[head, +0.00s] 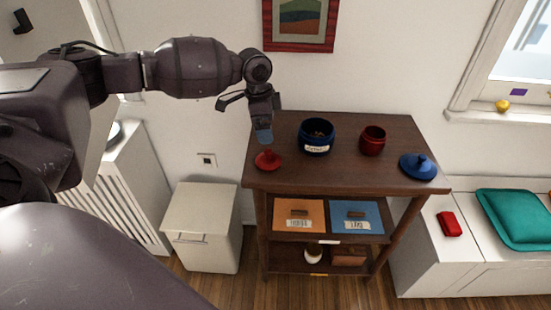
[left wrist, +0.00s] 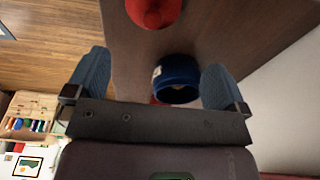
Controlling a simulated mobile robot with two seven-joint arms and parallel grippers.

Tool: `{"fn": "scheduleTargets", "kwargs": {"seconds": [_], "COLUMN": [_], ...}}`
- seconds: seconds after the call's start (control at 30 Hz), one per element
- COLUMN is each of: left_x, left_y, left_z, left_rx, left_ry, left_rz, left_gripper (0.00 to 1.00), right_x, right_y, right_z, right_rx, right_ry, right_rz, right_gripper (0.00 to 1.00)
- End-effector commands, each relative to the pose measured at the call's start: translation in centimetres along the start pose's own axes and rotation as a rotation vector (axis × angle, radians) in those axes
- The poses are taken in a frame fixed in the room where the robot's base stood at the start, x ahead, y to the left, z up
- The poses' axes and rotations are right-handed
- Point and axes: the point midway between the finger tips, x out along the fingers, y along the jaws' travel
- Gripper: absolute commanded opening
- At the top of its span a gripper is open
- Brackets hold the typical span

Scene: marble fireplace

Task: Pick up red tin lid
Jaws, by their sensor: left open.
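The red tin lid (head: 267,160) lies on the left front part of the brown shelf top (head: 345,180), knob up. In the left wrist view the red lid (left wrist: 153,10) is at the top edge, partly cut off. My left gripper (head: 264,134) is open and empty, pointing down just above the lid, apart from it. In the left wrist view its two blue fingers (left wrist: 156,80) stand wide apart. The red tin (head: 372,140) stands open, right of a blue labelled jar (head: 317,138). My right gripper is in neither view.
A blue lid (head: 418,166) lies at the right end of the shelf top. The blue jar also shows in the left wrist view (left wrist: 177,80). Orange (head: 299,216) and blue (head: 356,217) boxes sit on the shelf below. A white bin (head: 202,225) stands to the left.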

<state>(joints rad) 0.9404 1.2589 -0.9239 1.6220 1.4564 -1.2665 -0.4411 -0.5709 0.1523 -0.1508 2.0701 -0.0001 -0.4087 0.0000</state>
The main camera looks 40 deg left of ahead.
Motion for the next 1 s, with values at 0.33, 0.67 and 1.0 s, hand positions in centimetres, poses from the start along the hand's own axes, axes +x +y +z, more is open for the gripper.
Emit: {"fn": "scheduleTargets", "kwargs": {"seconds": [0.33, 0.67, 1.0], "left_x": [2.3, 5.8, 9.5], "left_y": [0.5, 0.6, 1.1], "left_z": [0.5, 0.6, 0.8], "left_rx": [0.043, 0.043, 0.043], "left_ry": [-0.028, -0.026, -0.028], "left_rz": [0.028, 0.024, 0.026], "left_gripper": [1.00, 1.00, 1.00], "right_x": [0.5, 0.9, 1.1], "right_y": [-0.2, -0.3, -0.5], "right_z": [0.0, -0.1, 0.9], "right_rx": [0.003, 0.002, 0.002], "right_ry": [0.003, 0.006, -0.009], "right_rz": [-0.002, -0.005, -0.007], "right_gripper": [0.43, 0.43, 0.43]}}
